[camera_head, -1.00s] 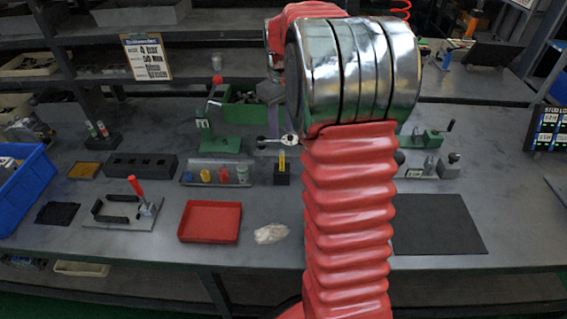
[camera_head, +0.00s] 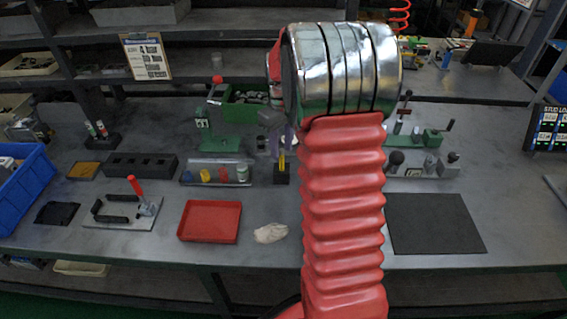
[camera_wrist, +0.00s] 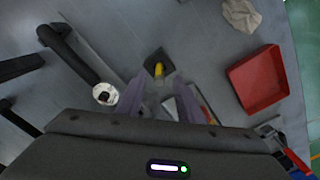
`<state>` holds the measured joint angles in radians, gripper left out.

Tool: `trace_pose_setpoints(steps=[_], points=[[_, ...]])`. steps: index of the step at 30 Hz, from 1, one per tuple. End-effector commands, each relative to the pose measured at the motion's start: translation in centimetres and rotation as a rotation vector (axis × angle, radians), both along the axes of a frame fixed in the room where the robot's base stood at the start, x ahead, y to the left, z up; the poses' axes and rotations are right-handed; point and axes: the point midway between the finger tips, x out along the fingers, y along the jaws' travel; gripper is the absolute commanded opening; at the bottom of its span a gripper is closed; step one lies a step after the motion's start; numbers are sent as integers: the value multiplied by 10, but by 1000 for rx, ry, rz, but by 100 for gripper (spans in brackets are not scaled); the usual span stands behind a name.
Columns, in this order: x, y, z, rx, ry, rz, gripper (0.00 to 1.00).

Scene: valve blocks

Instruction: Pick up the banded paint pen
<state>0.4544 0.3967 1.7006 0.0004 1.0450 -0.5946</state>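A slim yellow pen (camera_head: 282,160) stands upright in a small black block (camera_head: 281,175) near the middle of the bench. I take it for the paint pen; its bands are too small to make out. In the wrist view the pen (camera_wrist: 159,70) shows end-on in its block (camera_wrist: 153,59). My gripper (camera_head: 280,146) is just above and behind the pen in the head view, pointing down. In the wrist view my gripper (camera_wrist: 161,90) has its two purple fingers apart with nothing between them. The pen appears just beyond the gap between the fingertips, not held.
A rack of coloured pieces (camera_head: 216,174) stands left of the block, and a green clamp stand (camera_head: 217,143) behind it. A red tray (camera_head: 210,221) and a pale rag (camera_head: 271,233) lie in front. A metal fixture (camera_head: 425,166) and a dark mat (camera_head: 436,224) are at the right.

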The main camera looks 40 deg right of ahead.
Motion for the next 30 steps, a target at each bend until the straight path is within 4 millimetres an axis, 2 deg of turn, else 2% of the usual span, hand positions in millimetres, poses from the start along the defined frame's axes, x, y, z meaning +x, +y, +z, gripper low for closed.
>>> trace_pose_setpoints(steps=[3,14,17,25,30], points=[[0,0,-8,0,0,0,34],[0,0,-10,0,0,-1,34],[-1,0,-17,1,2,-1,34],[0,-1,-52,1,1,-1,34],[0,-1,-60,0,0,-1,34]])
